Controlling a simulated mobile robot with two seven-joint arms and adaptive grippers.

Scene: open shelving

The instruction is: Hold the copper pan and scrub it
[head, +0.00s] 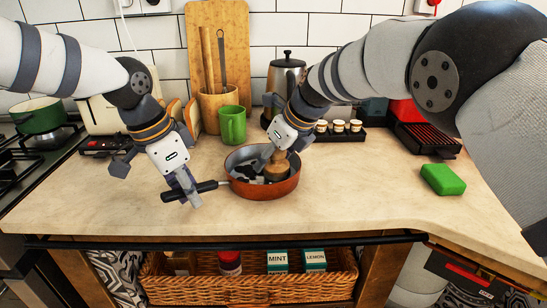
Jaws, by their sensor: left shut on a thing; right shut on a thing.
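The copper pan (264,188) sits on the wooden counter near its front middle, its dark handle (171,194) pointing left. My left gripper (190,190) is shut on the handle. My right gripper (268,160) is over the pan, shut on a round wooden scrubber (278,172), which is down inside the pan. Its lower end and any contact with the pan floor are partly hidden by the rim and fingers.
A green mug (232,126) and a utensil crock (217,102) stand behind the pan, with a kettle (284,76) further right. A green sponge (443,179) lies at right. A wicker basket (249,289) sits below the counter. The counter between pan and sponge is clear.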

